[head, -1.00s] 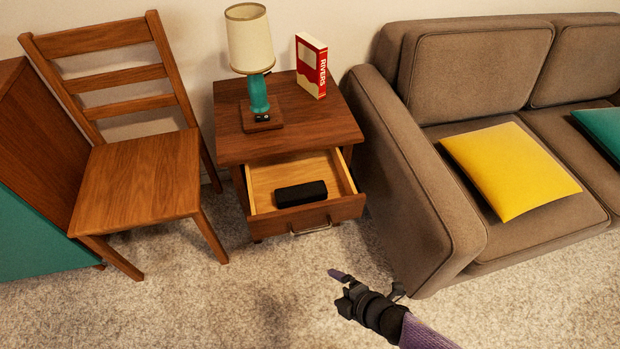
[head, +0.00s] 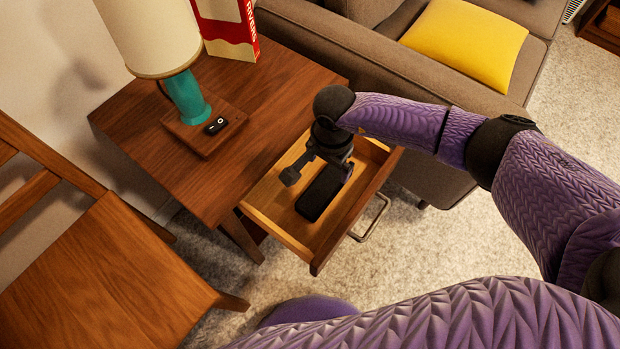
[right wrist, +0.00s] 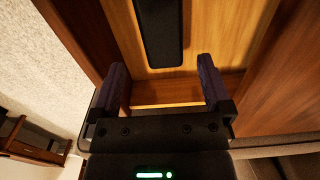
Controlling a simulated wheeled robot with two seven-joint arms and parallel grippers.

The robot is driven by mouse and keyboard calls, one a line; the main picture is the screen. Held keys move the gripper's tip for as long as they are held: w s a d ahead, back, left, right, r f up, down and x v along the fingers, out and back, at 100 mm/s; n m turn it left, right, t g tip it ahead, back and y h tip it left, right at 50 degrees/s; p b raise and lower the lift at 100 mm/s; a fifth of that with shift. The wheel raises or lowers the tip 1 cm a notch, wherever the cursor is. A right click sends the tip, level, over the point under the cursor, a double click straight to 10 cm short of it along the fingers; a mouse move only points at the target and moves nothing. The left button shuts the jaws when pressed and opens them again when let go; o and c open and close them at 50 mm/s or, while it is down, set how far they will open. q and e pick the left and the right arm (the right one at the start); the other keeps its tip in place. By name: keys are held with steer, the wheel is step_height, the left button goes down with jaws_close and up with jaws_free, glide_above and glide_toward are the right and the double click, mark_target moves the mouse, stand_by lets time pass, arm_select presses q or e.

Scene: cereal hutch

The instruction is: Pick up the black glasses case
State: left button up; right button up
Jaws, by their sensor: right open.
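The black glasses case (head: 320,193) lies flat in the open drawer (head: 271,206) of the brown nightstand. My right gripper (head: 318,176) reaches down over the drawer from above, and its wrist hides part of the drawer. In the right wrist view the case (right wrist: 161,30) lies on the drawer's wooden bottom, beyond the fingertips and roughly between them. The right gripper (right wrist: 161,88) is open with nothing between its fingers. I cannot tell how far above the case the fingers are. My left gripper is not in view.
A wooden chair (head: 110,275) is at left. The sofa (head: 345,62) with a yellow cushion (head: 470,40) stands beside the nightstand.

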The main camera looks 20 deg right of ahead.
mark_target(325, 185)
step_height(325, 185, down, 5)
steer(key=b, duration=0.3)
steer(key=shift+s+d, duration=0.15)
steer(key=f+b, duration=0.2)
steer(key=f, duration=0.1)
steer(key=f+b, duration=0.1)
steer(key=shift+a+f, duration=0.3)
steer(key=shift+f, duration=0.35)
steer(key=shift+r, duration=0.25)
steer(key=c, duration=1)
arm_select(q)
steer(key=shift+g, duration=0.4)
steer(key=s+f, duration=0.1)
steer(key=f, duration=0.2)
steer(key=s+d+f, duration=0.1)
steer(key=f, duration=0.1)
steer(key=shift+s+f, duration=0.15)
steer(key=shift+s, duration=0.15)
arm_select(e)
steer(key=shift+c, duration=0.2)
